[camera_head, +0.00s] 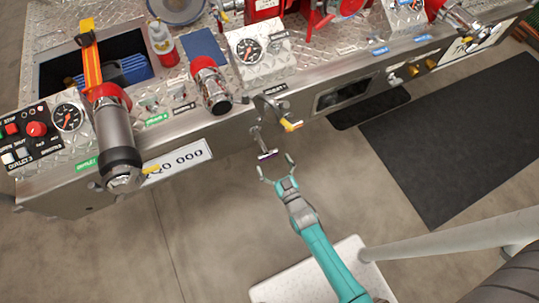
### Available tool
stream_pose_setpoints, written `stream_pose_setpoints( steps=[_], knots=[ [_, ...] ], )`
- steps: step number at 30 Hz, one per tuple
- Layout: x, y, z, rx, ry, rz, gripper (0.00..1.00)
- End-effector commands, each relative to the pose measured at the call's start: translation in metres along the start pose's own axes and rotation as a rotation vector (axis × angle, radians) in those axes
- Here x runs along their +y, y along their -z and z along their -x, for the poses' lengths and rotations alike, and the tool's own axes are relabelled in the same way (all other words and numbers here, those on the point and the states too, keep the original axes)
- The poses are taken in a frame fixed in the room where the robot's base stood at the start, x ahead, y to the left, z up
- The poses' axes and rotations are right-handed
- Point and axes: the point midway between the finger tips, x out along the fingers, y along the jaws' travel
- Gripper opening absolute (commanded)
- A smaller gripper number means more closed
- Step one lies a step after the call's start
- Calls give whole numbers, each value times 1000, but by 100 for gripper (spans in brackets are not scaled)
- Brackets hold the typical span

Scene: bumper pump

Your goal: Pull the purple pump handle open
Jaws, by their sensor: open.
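The purple pump handle (267,155) is a small T-shaped pull with a purple grip on a thin metal rod. It sticks out from the front face of the metal bumper (235,128), below a yellow-tipped lever (291,125). My gripper (276,170) is at the end of the teal arm, just below and slightly right of the handle. Its two fingers are spread, one on the left and one on the right, and point up toward the handle. Nothing shows between them. I cannot tell whether a finger touches the handle.
The bumper top carries gauges (249,50), red-collared hose outlets (211,88) and a large grey nozzle (118,140). A white plate (196,158) is on its front. A black mat (455,135) lies on the floor at right. The floor left of my arm is clear.

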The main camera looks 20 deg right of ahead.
Motion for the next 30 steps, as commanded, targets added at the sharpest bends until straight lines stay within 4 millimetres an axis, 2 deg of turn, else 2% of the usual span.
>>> stream_pose_setpoints(
  steps=[1, 6, 12, 18, 30],
  knots=[
    [0, -1, 12, -3, 0, 0, 100],
    [0, -1, 46, -3, 0, 0, 100],
    [0, -1, 73, -1, 0, 0, 100],
    [0, 0, 82, 0, 0, 0, 100],
    [0, 0, 83, 0, 0, 0, 100]
  ],
)
